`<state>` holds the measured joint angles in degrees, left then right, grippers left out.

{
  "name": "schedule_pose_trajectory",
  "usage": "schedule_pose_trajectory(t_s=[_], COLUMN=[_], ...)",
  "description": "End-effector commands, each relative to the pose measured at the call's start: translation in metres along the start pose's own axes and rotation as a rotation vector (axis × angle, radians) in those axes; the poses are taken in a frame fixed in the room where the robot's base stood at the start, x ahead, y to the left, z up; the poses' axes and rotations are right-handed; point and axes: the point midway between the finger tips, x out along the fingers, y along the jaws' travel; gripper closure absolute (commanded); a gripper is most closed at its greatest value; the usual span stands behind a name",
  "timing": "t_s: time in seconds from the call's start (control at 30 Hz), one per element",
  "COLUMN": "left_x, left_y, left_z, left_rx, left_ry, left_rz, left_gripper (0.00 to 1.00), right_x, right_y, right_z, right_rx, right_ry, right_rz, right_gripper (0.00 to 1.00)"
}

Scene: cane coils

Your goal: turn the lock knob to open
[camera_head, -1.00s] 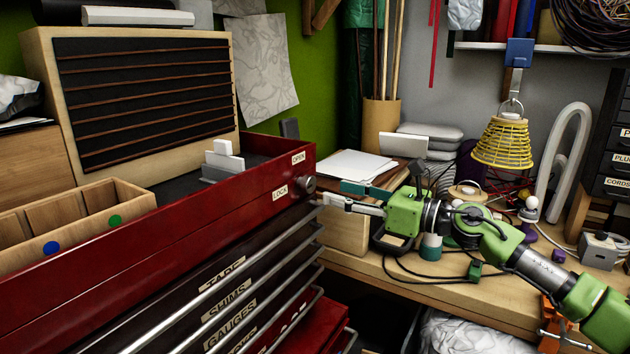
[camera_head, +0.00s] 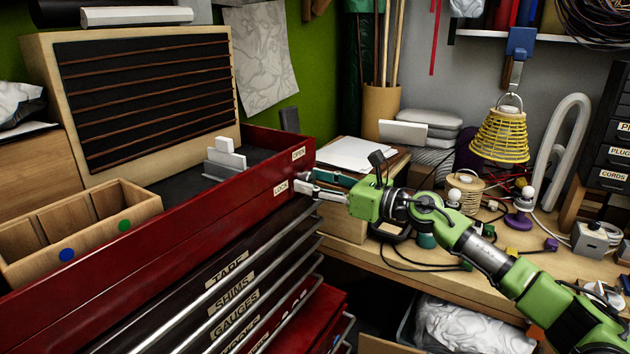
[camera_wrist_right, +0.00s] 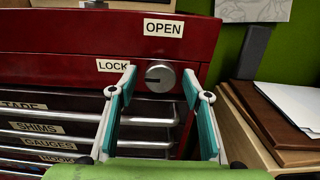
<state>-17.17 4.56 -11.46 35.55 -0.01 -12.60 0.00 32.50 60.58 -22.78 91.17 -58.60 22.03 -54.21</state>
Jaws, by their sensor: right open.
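The lock knob (camera_wrist_right: 160,76) is a round silver disc with a slot that lies about level. It sits on the red tool chest (camera_head: 240,205), between the LOCK label (camera_wrist_right: 113,66) at its left and the OPEN label (camera_wrist_right: 164,28) above it. My right gripper (camera_wrist_right: 165,80) is open, with its teal-padded fingers on either side of the knob in the right wrist view. In the head view my right gripper (camera_head: 305,184) is at the chest's front corner and hides most of the knob. I cannot tell if the fingers touch it. My left gripper is out of view.
Drawer handles (camera_head: 250,268) stick out just below the knob. A wooden bin (camera_head: 85,225) sits on the chest.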

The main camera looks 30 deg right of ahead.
Motion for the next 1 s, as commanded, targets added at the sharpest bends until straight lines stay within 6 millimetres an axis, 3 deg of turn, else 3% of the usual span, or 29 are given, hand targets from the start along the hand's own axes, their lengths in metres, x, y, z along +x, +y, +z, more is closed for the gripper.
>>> schedule_pose_trajectory(t_s=[0.03, 0.13, 0.17, 0.57, 1.0], left_x=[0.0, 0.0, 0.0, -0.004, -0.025], left_y=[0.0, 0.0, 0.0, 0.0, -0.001], left_z=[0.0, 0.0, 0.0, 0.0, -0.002], left_rx=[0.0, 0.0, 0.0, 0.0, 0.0], left_ry=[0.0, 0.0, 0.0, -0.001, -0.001], left_rz=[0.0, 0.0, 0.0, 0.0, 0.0], left_gripper=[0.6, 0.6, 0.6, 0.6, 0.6], right_x=[0.0, 0.0, 0.0, -0.001, 0.0], right_y=[0.0, 0.0, 0.0, 0.0, 0.0], right_z=[0.0, 0.0, 0.0, 0.001, 0.003], right_rx=[0.0, 0.0, 0.0, 0.046, 0.377], right_ry=[0.0, 0.0, 0.0, 0.001, 0.0], right_rz=[0.0, 0.0, 0.0, -0.001, -0.002], right_gripper=[0.63, 0.89, 0.93, 0.93, 0.93])
